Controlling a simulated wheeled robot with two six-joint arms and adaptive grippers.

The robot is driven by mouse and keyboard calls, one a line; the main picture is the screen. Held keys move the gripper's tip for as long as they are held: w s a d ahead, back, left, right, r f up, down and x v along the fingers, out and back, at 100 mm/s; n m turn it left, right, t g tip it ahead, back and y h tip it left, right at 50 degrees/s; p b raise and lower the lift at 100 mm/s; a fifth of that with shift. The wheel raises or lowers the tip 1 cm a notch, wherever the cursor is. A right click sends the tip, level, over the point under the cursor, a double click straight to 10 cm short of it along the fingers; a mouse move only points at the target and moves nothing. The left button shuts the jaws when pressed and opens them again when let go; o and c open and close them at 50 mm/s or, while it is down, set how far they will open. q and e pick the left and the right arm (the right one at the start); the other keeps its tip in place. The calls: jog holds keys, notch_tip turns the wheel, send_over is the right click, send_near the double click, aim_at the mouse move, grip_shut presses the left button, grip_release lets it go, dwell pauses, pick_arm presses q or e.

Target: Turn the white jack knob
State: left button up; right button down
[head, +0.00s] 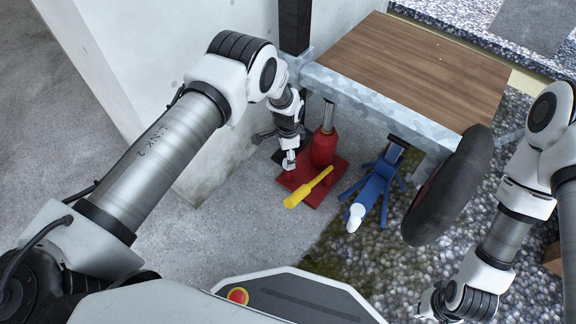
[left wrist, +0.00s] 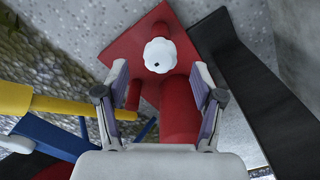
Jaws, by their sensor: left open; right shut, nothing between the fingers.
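The red jack (head: 324,148) stands on its red base plate on the concrete, with a yellow handle (head: 308,187) sticking out in front. The white jack knob (head: 289,163) is a small scalloped knob low on the jack's left side. In the left wrist view the knob (left wrist: 160,55) shows whole, ahead of and between my open left fingers (left wrist: 160,80); I see no contact. In the head view my left gripper (head: 286,144) is beside the jack, just above the knob, partly hidden by its own arm. My right gripper (head: 430,302) is shut and empty at the bottom right.
A blue stand (head: 376,185) with a white end is right of the jack. A dark tyre (head: 450,187) stands further right. A wooden trailer bed (head: 415,70) overhangs behind the jack. A pale wall (head: 190,90) is close on the left. Concrete in front is clear.

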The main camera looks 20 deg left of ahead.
pick_arm(q)
notch_tip(320, 180, down, 4)
jog(key=shift+b, duration=0.65)
jog(key=shift+r, duration=0.1)
pick_arm(e)
notch_tip(320, 180, down, 2)
jog(key=shift+w+f, duration=0.1)
pick_arm(q)
jog(key=c, duration=1.1)
jog(key=shift+c, duration=0.2)
